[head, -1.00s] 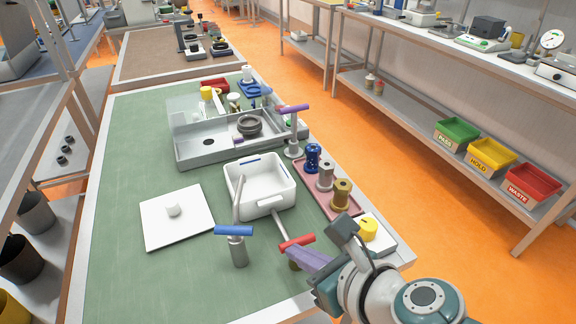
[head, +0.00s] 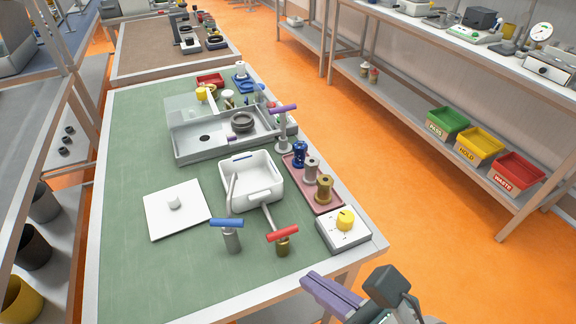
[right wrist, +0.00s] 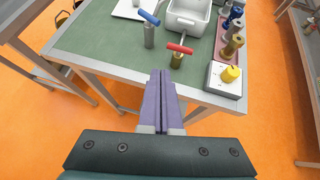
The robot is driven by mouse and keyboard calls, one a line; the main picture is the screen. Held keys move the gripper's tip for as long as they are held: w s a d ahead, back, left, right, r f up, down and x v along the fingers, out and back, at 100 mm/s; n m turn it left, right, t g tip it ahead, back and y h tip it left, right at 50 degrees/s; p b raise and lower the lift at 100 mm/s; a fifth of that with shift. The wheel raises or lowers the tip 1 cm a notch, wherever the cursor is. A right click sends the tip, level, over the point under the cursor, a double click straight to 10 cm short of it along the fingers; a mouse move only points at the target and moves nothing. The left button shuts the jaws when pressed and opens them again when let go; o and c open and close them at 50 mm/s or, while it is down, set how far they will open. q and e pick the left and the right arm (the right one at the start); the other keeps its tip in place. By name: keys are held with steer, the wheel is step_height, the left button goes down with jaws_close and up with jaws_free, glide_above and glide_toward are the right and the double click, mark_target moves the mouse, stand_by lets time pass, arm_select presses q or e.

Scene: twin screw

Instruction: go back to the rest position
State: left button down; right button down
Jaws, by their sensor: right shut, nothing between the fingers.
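My right gripper (head: 312,283) is shut and empty, with its purple fingers past the near right edge of the green table (head: 130,270). In the right wrist view its closed fingers (right wrist: 158,85) point toward the table's near edge, apart from everything on it. A blue-handled tool (head: 230,235) and a red-handled tool (head: 282,242) stand upright on the table near that edge, just in front of a white bin (head: 262,198). My left gripper shows in neither view.
A white box with a yellow knob (head: 343,229) sits at the table's near right corner. A pink tray (head: 325,203) holds several spools. A white board (head: 180,222) lies at left. Orange floor (head: 400,190) is clear on the right, before the shelf with coloured bins (head: 480,144).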

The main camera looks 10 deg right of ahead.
stand_by(0.3)
steer(key=s+d+r+n+g+h, duration=0.25)
steer(key=s+d+r+n, duration=0.3)
steer(key=n, duration=1.15)
steer(key=s+d+r+n+g+h, duration=0.2)
steer(key=s+d+r+n+g, duration=0.3)
steer(key=n, duration=1.2)
steer(key=w+p+v, duration=0.2)
steer(key=p+v, duration=1)
steer(key=w+a+r+p+v, duration=0.1)
steer(key=w+p+v, duration=0.2)
steer(key=p+v, duration=0.9)
steer(key=shift+a+r+m+t+p, duration=0.15)
steer(key=shift+r+m+t+p, duration=0.2)
steer(key=shift+t+p, duration=0.1)
steer(key=shift+s, duration=0.15)
